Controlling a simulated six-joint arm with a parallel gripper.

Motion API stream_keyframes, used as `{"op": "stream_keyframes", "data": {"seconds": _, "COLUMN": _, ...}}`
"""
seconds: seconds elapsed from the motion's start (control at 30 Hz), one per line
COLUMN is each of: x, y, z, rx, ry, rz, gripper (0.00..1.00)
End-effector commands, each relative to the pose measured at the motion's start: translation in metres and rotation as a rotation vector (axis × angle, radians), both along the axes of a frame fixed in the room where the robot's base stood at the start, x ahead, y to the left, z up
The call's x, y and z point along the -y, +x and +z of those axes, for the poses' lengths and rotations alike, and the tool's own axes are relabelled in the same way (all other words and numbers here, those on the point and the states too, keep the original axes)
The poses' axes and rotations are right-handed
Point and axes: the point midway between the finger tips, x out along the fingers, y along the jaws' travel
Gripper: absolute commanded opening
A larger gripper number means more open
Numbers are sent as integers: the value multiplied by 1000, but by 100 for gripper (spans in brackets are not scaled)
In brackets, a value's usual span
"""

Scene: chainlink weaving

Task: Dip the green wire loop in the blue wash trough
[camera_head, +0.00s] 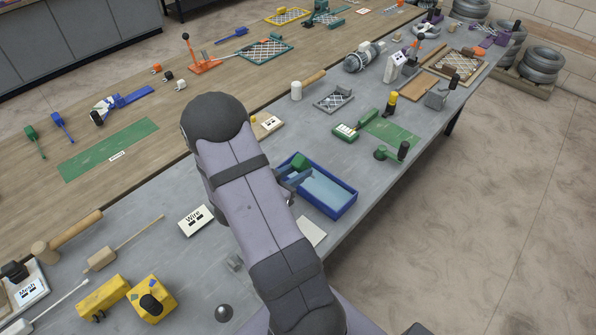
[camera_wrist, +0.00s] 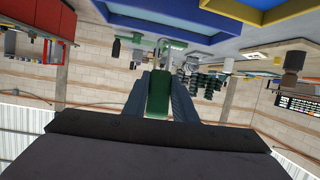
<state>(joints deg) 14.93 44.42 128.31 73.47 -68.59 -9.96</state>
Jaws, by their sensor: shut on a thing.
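The blue wash trough (camera_head: 346,207) stands on the grey bench in the head view, with pale blue inside. My gripper (camera_head: 296,179) is at its left end, low over the trough, partly hidden by my arm. A green piece (camera_head: 300,161) shows beside the jaws there. In the wrist view my gripper (camera_wrist: 160,92) is shut on the green handle (camera_wrist: 159,88) of the wire loop, one grey finger on each side. A thin bent part shows beyond the handle, too small to make out. Whether the loop touches the wash cannot be told.
A "Wire" label (camera_head: 196,220) and yellow blocks (camera_head: 152,297) are to the left.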

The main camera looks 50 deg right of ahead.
Motion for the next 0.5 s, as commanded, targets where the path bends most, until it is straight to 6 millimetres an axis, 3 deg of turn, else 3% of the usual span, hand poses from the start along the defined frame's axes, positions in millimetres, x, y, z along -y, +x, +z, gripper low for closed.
{"op": "stream_keyframes", "data": {"seconds": 0.5, "x": 0, "y": 0, "z": 44, "rx": 0, "ry": 0, "rz": 0, "gripper": 1}}
